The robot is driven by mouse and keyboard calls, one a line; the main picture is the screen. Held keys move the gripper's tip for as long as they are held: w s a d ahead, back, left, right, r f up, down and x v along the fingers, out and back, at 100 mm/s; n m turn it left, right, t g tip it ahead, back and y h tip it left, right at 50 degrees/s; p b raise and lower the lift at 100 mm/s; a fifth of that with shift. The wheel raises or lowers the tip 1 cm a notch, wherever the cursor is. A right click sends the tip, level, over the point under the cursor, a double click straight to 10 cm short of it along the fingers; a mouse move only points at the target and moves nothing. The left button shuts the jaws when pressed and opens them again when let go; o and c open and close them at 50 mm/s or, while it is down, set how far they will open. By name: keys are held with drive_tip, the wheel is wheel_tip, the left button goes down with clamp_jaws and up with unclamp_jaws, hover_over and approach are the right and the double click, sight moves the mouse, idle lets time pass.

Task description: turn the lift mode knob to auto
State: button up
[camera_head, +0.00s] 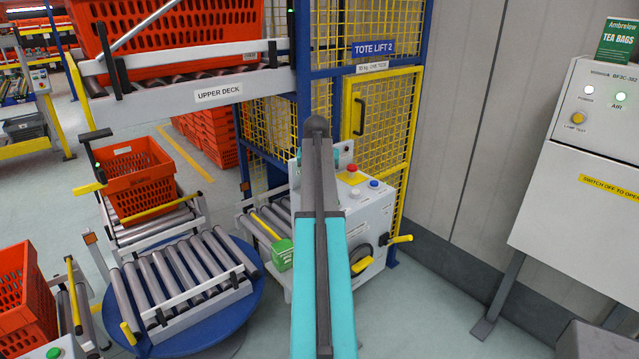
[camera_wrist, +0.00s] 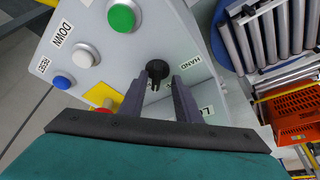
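The lift mode knob (camera_wrist: 156,70) is a small black knob on the pale grey control panel (camera_wrist: 103,22) in the wrist view. A HAND label (camera_wrist: 189,62) is to its right; other labels below are partly covered by my fingers. Which way the knob points is too small to tell. My gripper (camera_wrist: 161,77) is open, its two dark fingertips on either side of the knob's lower part; I cannot tell if they touch it. In the head view my arm covers the knob and gripper, in front of the control box (camera_head: 374,217) at the tote lift.
Green (camera_wrist: 122,16), white (camera_wrist: 86,53) and blue (camera_wrist: 63,81) buttons and a red button (camera_wrist: 107,106) on yellow are near the knob. A yellow handle (camera_head: 398,239) juts from the box's right side. A roller turntable (camera_head: 182,276) and orange totes (camera_head: 135,175) are left.

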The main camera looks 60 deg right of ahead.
drive_tip(key=shift+s+d, duration=0.1)
drive_tip(key=shift+r, duration=0.2)
drive_tip(key=shift+s+r, duration=0.15)
drive_tip(key=shift+r, duration=0.05)
drive_tip(key=b+v, duration=0.3)
drive_tip(key=v, duration=1)
drive_tip(key=shift+a, duration=0.25)
idle(0.4)
